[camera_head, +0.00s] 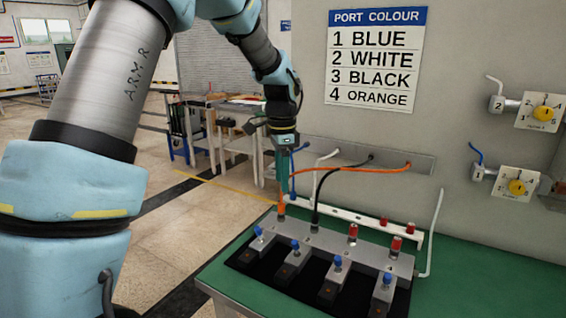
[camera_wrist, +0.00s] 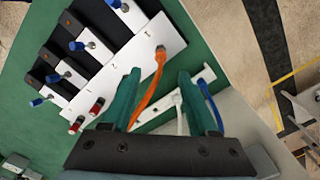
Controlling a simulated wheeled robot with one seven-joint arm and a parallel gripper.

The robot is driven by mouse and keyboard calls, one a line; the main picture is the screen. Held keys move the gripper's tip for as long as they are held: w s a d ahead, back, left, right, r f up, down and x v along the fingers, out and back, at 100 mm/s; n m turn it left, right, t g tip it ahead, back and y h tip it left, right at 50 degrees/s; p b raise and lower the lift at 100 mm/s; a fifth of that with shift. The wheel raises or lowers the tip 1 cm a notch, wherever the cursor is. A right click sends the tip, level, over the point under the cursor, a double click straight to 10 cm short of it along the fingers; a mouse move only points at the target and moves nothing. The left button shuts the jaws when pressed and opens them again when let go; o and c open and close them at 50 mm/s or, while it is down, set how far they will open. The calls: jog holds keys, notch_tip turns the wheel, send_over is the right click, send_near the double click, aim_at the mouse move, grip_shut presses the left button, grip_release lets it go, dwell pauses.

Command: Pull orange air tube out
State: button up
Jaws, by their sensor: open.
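The orange air tube (camera_head: 350,169) runs from a wall bracket (camera_head: 425,160) and bends down to the leftmost port of the grey manifold (camera_head: 330,240). Its end sits in that port. In the wrist view the orange tube (camera_wrist: 150,90) passes through the gap between my fingers, from the port on the manifold plate (camera_wrist: 135,55). My gripper (camera_wrist: 160,74) is open, with teal fingers apart on either side of the tube, the left one closer. In the head view my gripper (camera_head: 285,175) points down just above the orange tube's port.
A black tube (camera_head: 317,190) goes into the neighbouring port. A blue tube (camera_wrist: 208,100) and a white tube (camera_wrist: 179,112) hang close to my right finger. Red caps (camera_head: 353,231) stand to the right.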

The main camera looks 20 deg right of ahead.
aim_at(281, 196)
notch_tip(281, 196, down, 7)
jog(key=shift+a+r+p, duration=0.1)
jog(key=shift+r+p, duration=0.05)
jog(key=shift+p, duration=0.5)
jog(key=shift+c, duration=0.3)
grip_shut()
dwell(0.3)
